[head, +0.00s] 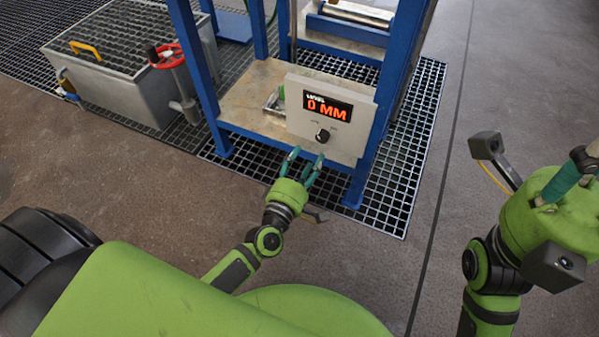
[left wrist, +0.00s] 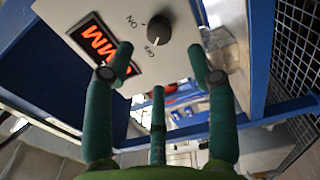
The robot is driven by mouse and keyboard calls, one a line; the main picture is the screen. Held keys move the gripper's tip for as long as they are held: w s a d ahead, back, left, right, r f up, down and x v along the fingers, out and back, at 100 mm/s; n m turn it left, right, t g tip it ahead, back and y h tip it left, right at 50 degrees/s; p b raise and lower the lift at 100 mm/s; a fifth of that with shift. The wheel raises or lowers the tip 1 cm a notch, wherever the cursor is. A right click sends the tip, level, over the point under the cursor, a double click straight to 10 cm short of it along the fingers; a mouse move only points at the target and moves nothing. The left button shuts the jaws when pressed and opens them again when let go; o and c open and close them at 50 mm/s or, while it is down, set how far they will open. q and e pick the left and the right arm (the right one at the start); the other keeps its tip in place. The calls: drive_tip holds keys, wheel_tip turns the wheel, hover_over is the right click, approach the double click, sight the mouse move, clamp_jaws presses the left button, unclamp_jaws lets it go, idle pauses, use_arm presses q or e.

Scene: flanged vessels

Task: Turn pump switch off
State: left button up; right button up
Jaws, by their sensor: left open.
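The pump switch (head: 322,135) is a black round knob on a light grey control panel (head: 350,147), below a display that reads "0 MM" in orange. In the left wrist view the knob (left wrist: 159,28) has a white pointer line and the marks ON and OFF around it. My left gripper (head: 304,160) is open, with its teal fingers just below the knob near the panel's lower edge. In the left wrist view its fingers are spread and empty, and the knob lies beyond them, apparently untouched. My right gripper (head: 565,180) is at the right, its fingertips cut off or hidden.
The panel is mounted on a blue frame (head: 196,75) with a shelf (head: 240,100). A grey tank (head: 120,85) and a red valve wheel (head: 166,56) stand to the left. Floor grating (head: 400,170) lies under the frame. Open floor (head: 500,60) is at the right.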

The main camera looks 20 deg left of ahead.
use_arm(q)
drive_tip(key=s, duration=0.4)
drive_tip(key=shift+s+a, duration=0.1)
drive_tip(key=shift+s, duration=0.15)
drive_tip(key=shift+r, duration=0.1)
